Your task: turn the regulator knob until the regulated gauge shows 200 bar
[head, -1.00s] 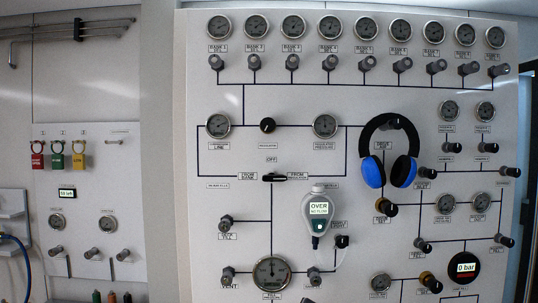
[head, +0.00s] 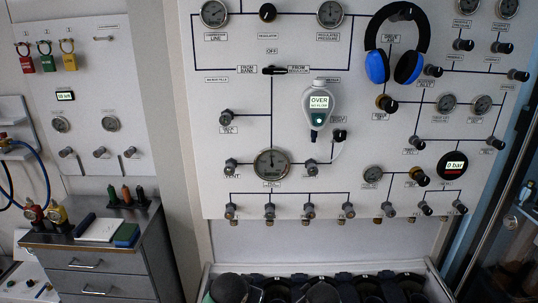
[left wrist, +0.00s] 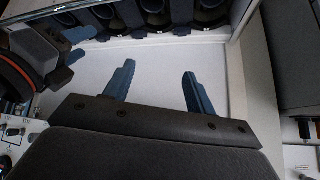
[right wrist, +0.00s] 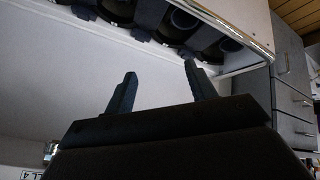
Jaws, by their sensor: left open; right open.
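The regulator knob (head: 267,12) is a black knob near the top of the white panel, above its small label. The regulated pressure gauge (head: 330,13) is a round dial to its right; its needle is too small to read. My left gripper (left wrist: 158,82) shows in the left wrist view with its two blue fingers apart and nothing between them. My right gripper (right wrist: 158,82) shows in the right wrist view, also open and empty. Neither gripper's fingers show in the head view, and neither is at the knob.
Blue-black headphones (head: 408,66) and a handheld meter (head: 319,101) hang on the panel. A selector handle (head: 274,70) sits below the knob. A grey drawer cabinet (head: 100,262) stands at left. A bin with dark cylinders (head: 432,266) lies below the panel.

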